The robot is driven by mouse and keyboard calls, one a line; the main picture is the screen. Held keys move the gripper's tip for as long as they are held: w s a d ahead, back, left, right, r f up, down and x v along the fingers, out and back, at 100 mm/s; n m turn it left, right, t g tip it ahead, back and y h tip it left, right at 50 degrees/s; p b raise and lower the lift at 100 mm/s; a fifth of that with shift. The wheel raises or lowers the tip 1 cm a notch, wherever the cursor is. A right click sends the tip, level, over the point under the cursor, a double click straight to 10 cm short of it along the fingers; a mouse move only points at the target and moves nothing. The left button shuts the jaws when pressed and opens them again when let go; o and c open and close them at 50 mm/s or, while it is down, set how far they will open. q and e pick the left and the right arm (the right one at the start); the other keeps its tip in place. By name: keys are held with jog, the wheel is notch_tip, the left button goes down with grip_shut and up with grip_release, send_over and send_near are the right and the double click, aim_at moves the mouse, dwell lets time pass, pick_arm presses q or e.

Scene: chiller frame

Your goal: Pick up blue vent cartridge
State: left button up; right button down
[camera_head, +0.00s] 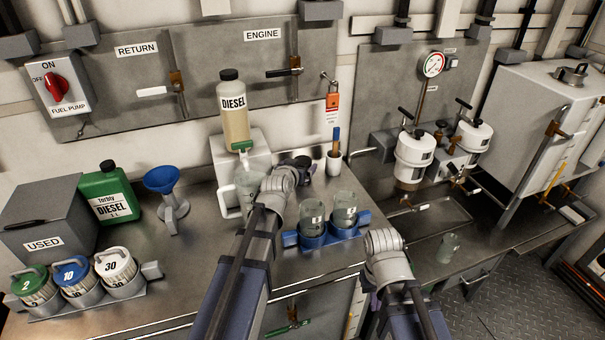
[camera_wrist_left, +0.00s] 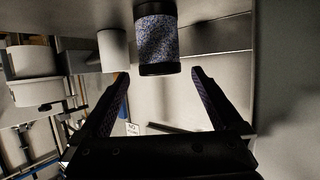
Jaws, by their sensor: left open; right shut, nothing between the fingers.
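A speckled blue-grey cylinder with black ends (camera_wrist_left: 157,40), which looks like the blue vent cartridge, shows at the top of the left wrist view. My left gripper (camera_wrist_left: 160,74) is open, with the cylinder ahead of its fingertips and roughly centred between them; I see no contact. In the head view my left gripper (camera_head: 300,167) is over the bench, by the grey block under the diesel bottle. I cannot make out the cartridge there; my arm covers that spot. My right gripper (camera_head: 385,248) is shut and empty at the bench's front edge, its fingers mostly hidden.
Glass jars in a blue holder (camera_head: 335,232) stand between my arms. The diesel bottle (camera_head: 233,110), blue funnel (camera_head: 162,180) and green can (camera_head: 107,193) are to the left. A small cup (camera_head: 333,162) stands behind. A loose jar (camera_head: 448,248) is at the right.

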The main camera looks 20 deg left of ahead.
aim_at(301, 163)
pick_arm(q)
jog(key=b+x, duration=0.2)
jog(key=x, duration=0.3)
jog(key=shift+f, duration=0.1)
jog(key=shift+c, duration=0.4)
jog(key=c, duration=1.4)
notch_tip(301, 163, up, 10)
jog(key=p, duration=1)
